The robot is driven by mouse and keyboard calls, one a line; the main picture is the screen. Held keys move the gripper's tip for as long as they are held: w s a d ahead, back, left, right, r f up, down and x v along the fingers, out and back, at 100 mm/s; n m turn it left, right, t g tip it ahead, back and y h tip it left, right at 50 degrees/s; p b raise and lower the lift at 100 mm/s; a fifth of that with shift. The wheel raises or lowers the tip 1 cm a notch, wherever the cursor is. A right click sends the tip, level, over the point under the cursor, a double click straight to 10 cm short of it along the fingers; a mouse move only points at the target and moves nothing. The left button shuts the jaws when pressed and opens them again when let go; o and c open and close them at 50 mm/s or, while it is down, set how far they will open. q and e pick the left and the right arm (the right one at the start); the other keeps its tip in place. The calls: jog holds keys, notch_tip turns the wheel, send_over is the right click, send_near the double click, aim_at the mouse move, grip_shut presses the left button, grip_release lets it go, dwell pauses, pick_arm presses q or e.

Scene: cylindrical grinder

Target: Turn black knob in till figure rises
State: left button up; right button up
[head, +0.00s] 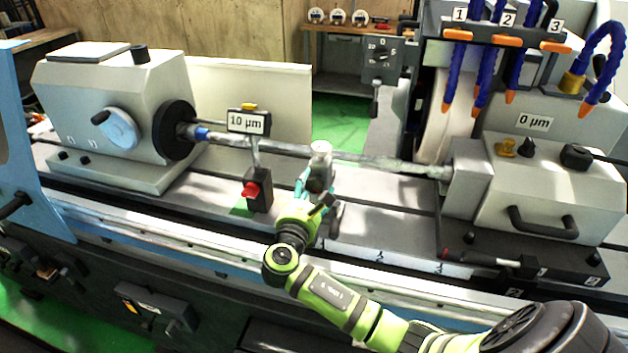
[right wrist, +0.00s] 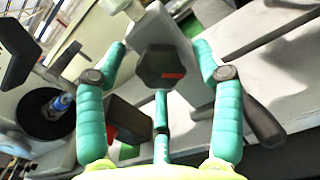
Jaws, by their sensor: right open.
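A black faceted knob (right wrist: 160,67) with a red mark shows in the right wrist view, in front of a grey metal bracket (right wrist: 185,45). My right gripper (right wrist: 160,58) is open, with its teal fingers spread on either side of the knob. No finger clearly touches it. In the head view my right gripper (head: 312,184) is at the grey support near the middle of the long bar, and it hides the knob there. One display (head: 248,121) reads 10 µm, and another (head: 535,121) on the right-hand housing reads 0 µm. My left gripper is out of view.
The long bar (head: 275,149) runs between the left head and the right housing. Left of my gripper stands a black block with a red knob (head: 250,189). A black lever (right wrist: 265,125) lies beside the right finger. Blue hoses (head: 456,75) hang at the back right.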

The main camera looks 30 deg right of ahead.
jog(key=shift+x, duration=0.85)
jog(key=c, duration=1.2)
jog(key=shift+o, duration=0.2)
jog(key=shift+m, duration=0.3)
jog(key=m+b, duration=0.1)
jog(key=m, duration=0.3)
jog(key=shift+b, duration=0.4)
jog(key=shift+r+m+b, duration=0.15)
jog(key=shift+m+b, duration=0.45)
jog(key=shift+m, duration=0.5)
